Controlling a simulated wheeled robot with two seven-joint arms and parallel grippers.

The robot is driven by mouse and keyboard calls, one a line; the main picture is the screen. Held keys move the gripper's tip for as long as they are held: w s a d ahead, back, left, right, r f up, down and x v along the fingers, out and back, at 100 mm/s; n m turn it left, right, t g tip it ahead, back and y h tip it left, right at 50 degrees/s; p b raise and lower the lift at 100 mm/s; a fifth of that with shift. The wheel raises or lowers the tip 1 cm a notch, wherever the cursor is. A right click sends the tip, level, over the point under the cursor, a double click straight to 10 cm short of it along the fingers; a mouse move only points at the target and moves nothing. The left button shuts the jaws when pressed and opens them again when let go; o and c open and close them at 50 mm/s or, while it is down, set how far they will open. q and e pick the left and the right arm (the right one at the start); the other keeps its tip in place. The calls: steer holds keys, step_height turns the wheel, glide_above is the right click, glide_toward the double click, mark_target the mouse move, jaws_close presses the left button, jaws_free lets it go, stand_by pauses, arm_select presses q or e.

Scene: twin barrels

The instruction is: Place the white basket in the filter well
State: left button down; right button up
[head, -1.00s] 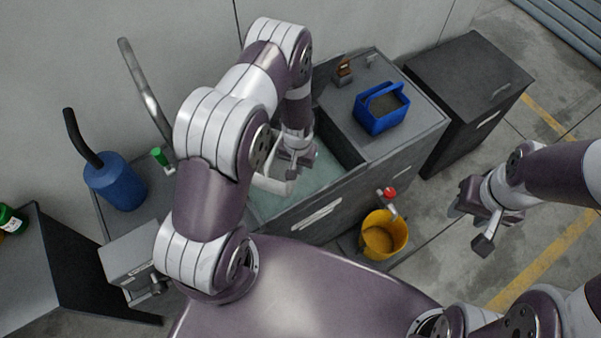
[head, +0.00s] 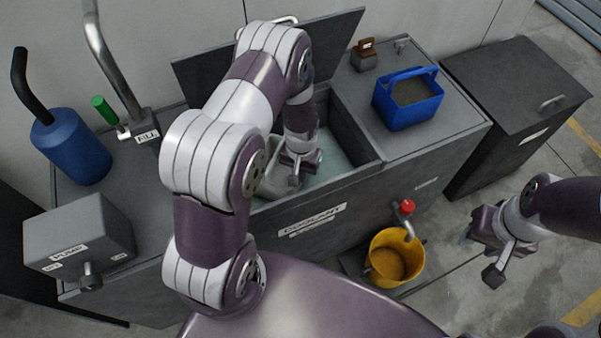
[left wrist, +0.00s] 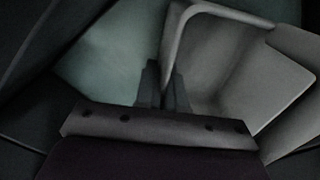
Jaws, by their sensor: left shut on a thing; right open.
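The white basket (head: 284,176) is inside the open coolant tank (head: 341,165), partly hidden behind my left arm. In the left wrist view the basket (left wrist: 252,88) shows its pale walls and raised handle. My left gripper (head: 296,180) is down in the tank opening, shut on the basket's handle; its fingers (left wrist: 164,82) meet the handle's lower end. Greenish coolant (left wrist: 115,55) shows beside the basket. I cannot make out a separate filter well; the basket's underside is hidden. My right gripper (head: 480,252) is open and empty, right of the tank.
A blue basket (head: 408,98) with dark contents stands on the tank's right deck. The raised lid (head: 340,45) is behind the opening. A yellow bucket (head: 396,258) sits below a red-handled tap (head: 406,208). A blue canister (head: 70,145) and pump box (head: 78,232) are left.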

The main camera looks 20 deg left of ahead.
arm_select(q)
steer(key=shift+w, duration=0.15)
steer(key=shift+f, duration=0.25)
steer(key=c, duration=1.2)
jaws_free()
steer(key=shift+c, duration=0.2)
steer(key=shift+r, duration=0.4)
step_height(320, 180, up, 11)
steer(key=shift+f+p, duration=0.1)
steer(key=shift+p, duration=0.5)
steer(key=s+d+r+m+t, duration=0.1)
steer(key=s+d+r, duration=0.2)
steer(key=s+r, duration=0.8)
